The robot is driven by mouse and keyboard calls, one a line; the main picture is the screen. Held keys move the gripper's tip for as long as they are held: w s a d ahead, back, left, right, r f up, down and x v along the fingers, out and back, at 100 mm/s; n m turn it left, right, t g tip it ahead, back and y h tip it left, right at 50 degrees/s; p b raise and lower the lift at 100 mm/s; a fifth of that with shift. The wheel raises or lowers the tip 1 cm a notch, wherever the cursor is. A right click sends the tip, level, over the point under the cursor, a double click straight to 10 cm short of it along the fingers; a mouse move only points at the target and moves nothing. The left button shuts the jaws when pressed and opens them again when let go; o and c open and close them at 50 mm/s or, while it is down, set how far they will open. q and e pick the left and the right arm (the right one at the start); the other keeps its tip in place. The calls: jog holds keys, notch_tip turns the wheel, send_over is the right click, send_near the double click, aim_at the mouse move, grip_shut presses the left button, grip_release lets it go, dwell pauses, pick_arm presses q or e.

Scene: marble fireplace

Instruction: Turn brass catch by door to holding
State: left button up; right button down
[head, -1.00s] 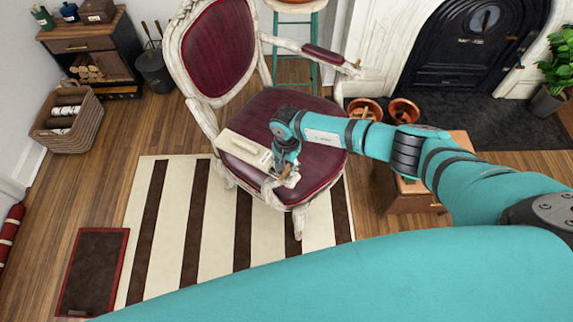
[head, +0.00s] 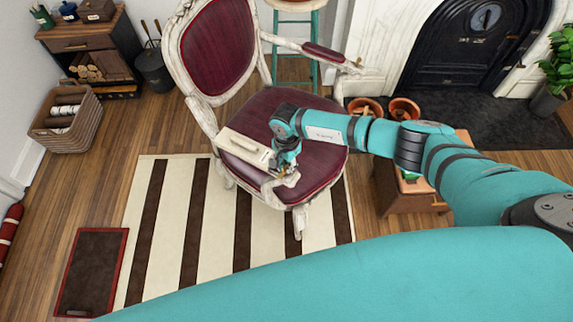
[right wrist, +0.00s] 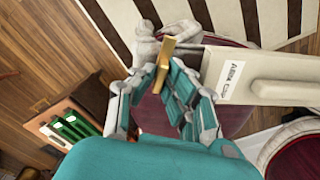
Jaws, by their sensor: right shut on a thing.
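A long cream box (head: 243,147) lies on the dark red seat of the ornate chair (head: 262,108). In the right wrist view the box (right wrist: 262,76) carries a white label, too small to read surely. A brass catch (right wrist: 167,58) stands by the end of the box, beside a pale, worn piece (right wrist: 146,49). My right gripper (head: 286,168) is at the box's near right end. In the wrist view its teal fingers (right wrist: 158,76) are shut on the brass catch. Fingers partly hide the catch's lower part. No door on the box can be made out. My left gripper is not in view.
The chair's white armrest (head: 322,54) rises behind my right arm. A striped rug (head: 215,235) lies below. The black fireplace (head: 475,48) is at the back right.

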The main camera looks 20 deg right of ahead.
aim_at(287, 166)
jog(key=m+b, duration=0.1)
jog(key=m, duration=0.2)
jog(key=shift+m, duration=0.4)
jog(key=m, duration=0.3)
jog(key=shift+m+b, duration=0.3)
jog(key=shift+b, duration=0.05)
jog(key=m, duration=0.3)
jog(key=shift+m, duration=2.5)
jog(key=c, duration=1.4)
grip_release()
jog(key=shift+r, duration=0.1)
notch_tip(287, 166, up, 12)
